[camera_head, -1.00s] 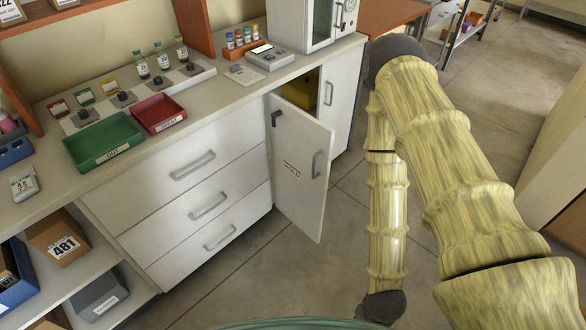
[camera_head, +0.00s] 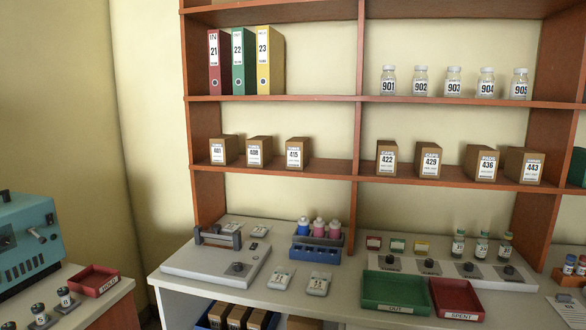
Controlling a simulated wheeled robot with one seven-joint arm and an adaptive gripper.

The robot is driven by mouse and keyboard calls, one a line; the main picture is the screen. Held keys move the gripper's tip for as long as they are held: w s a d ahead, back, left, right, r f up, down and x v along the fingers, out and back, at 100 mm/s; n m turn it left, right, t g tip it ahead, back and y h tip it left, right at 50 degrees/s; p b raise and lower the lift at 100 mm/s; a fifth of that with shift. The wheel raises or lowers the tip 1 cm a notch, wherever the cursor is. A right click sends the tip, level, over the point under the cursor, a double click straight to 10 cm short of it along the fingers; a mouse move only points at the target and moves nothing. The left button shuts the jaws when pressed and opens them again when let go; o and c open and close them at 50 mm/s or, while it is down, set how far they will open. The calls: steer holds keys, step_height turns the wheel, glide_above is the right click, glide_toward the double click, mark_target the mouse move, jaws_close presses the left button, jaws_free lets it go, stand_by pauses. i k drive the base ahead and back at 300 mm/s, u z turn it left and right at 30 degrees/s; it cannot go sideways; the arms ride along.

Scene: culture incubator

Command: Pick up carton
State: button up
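Several brown cartons with white number labels stand in a row on the middle shelf. On the left part are a carton at the far left (camera_head: 224,150), a second carton (camera_head: 259,151) and carton 415 (camera_head: 298,153). On the right part are carton 422 (camera_head: 387,158), carton 429 (camera_head: 427,159), carton 436 (camera_head: 482,163) and carton 443 (camera_head: 523,166). More brown boxes (camera_head: 237,316) sit in a blue bin below the counter, partly cut off. My gripper is out of view, so its state is hidden.
The wooden shelf unit (camera_head: 356,98) also holds binders (camera_head: 244,62) and numbered jars (camera_head: 453,82). The counter below bears a grey device (camera_head: 218,262), a blue bottle rack (camera_head: 317,247), a green tray (camera_head: 397,292) and a red tray (camera_head: 457,299).

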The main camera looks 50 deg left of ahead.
mark_target(259, 148)
steer(key=u, duration=3.35)
steer(key=i, duration=1.4)
steer(key=z, duration=1.55)
